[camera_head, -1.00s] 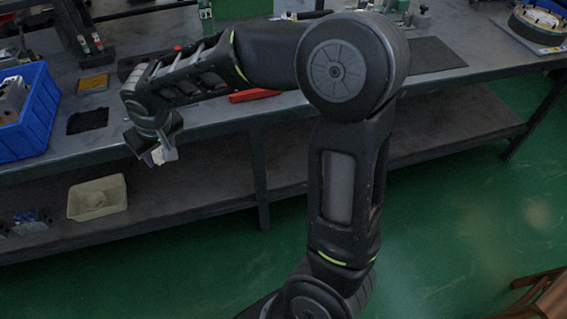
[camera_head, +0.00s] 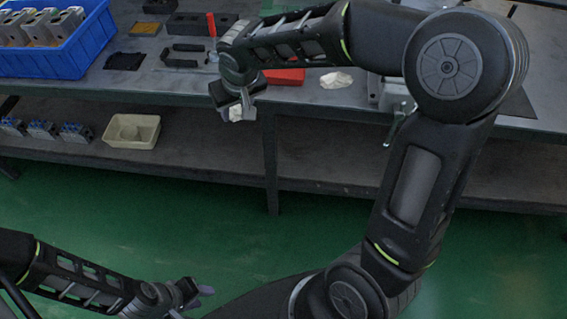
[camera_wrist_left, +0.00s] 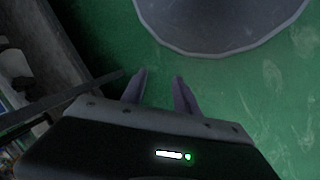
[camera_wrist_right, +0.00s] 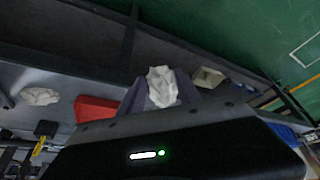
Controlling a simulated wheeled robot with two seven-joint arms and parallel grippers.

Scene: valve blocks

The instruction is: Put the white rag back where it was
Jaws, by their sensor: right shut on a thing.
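My right gripper (camera_head: 243,112) is shut on a white rag (camera_wrist_right: 161,86), crumpled between its fingers. In the head view this rag (camera_head: 236,114) shows as a small pale patch, in front of the workbench's front edge. A second white crumpled cloth (camera_head: 337,80) lies on the workbench (camera_head: 185,82), right of a red box (camera_head: 284,76). It also shows at the left of the right wrist view (camera_wrist_right: 40,96). My left gripper (camera_head: 203,292) is low over the green floor, away from the bench. Its fingers (camera_wrist_left: 160,78) are apart with nothing between them.
A blue bin (camera_head: 75,55) with metal blocks stands at the bench's left. Beside it are a black cloth (camera_head: 124,61), black tools (camera_head: 182,56) and a red-handled tool (camera_head: 211,27). A beige tray (camera_head: 131,131) and several small blocks (camera_head: 42,130) sit on the lower shelf.

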